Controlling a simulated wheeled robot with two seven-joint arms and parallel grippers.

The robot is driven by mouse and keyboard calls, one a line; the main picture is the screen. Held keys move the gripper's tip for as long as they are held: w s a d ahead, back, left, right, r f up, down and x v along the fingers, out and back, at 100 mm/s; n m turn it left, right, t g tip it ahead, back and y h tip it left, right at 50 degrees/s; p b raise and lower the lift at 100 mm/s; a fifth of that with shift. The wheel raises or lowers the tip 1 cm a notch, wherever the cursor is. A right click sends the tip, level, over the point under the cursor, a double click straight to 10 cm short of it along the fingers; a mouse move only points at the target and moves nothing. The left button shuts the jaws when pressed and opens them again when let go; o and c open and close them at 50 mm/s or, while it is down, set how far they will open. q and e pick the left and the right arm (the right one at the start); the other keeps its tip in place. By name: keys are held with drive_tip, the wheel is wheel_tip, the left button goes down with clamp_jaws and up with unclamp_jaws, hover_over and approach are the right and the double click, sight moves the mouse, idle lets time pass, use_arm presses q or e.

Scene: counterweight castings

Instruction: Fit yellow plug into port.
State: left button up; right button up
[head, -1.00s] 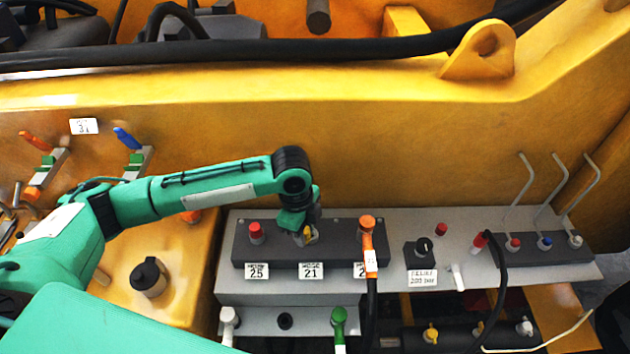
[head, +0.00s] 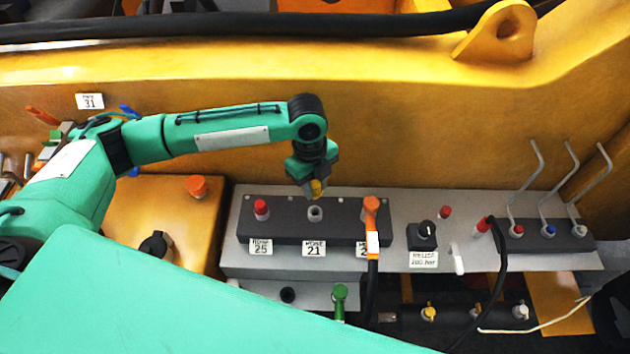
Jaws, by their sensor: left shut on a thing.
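My left gripper (head: 312,186) is shut on the yellow plug (head: 317,189). It holds the plug just above and behind the grey port (head: 315,213) labelled 21 on the dark block. The port's opening shows open, and the plug appears apart from it. Much of the plug is hidden by the fingers. My right gripper is not in view.
A red plug (head: 261,209) sits left of the port, above label 25. An orange connector (head: 371,211) with a black hose stands close on the right. A black knob (head: 422,236) and bent metal levers (head: 556,190) are further right.

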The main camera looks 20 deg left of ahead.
sight(315, 198)
use_arm(q)
drive_tip(key=shift+f+b, duration=0.4)
drive_tip(key=shift+f, duration=0.25)
drive_tip(key=shift+f+b, duration=0.8)
drive_tip(key=shift+f, duration=1.45)
drive_tip(key=shift+p, duration=0.45)
drive_tip(key=shift+r, duration=0.1)
drive_tip(key=shift+p, duration=0.5)
